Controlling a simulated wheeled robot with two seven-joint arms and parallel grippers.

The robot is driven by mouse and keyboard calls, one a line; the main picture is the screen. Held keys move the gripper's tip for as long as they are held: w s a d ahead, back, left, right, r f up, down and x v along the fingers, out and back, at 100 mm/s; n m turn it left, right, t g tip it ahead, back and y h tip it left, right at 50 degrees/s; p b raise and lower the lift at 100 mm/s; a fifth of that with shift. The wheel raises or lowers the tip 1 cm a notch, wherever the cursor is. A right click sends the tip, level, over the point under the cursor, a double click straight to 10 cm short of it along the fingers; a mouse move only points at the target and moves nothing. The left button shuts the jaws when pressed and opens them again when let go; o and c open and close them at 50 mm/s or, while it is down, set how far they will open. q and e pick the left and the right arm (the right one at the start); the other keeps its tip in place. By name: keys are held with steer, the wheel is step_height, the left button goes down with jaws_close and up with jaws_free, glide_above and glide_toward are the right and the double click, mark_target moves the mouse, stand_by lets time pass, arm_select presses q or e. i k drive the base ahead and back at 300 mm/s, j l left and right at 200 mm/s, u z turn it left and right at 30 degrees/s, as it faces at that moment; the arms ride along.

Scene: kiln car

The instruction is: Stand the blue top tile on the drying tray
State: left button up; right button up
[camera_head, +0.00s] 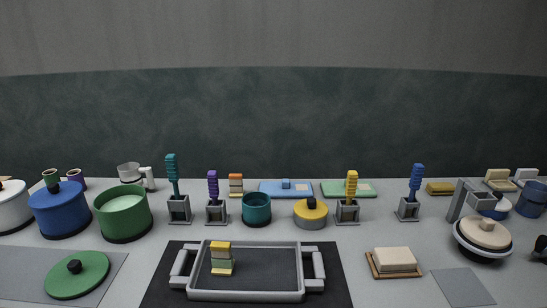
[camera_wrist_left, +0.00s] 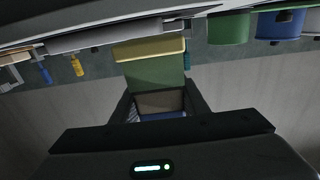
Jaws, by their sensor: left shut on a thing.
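In the left wrist view, my left gripper (camera_wrist_left: 160,112) is shut on the blue top tile (camera_wrist_left: 155,75). The tile is a banded block with a yellow end, a green band, a tan band and a blue end. The blue end is between the fingers, partly hidden, and the yellow end points away from the hand. Neither gripper nor the held tile shows in the head view. The drying tray (camera_head: 245,296) is grey with two side handles and sits on a black mat at front centre. A yellow-topped banded tile (camera_head: 221,258) stands in its left part.
The tray's middle and right are bare. Left are a green lid (camera_head: 77,275), a green pot (camera_head: 123,214) and a blue pot (camera_head: 59,210). Brushes in holders, a teal cup (camera_head: 257,209) and a yellow-lidded pot (camera_head: 310,213) stand behind. A cream block (camera_head: 394,260) lies right.

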mark_target(274, 278)
steer(key=l, duration=0.5)
steer(key=k+l, duration=0.1)
steer(key=l, duration=0.45)
steer(key=k+l, duration=0.1)
steer(key=l, duration=0.4)
steer(key=i+u, duration=0.05)
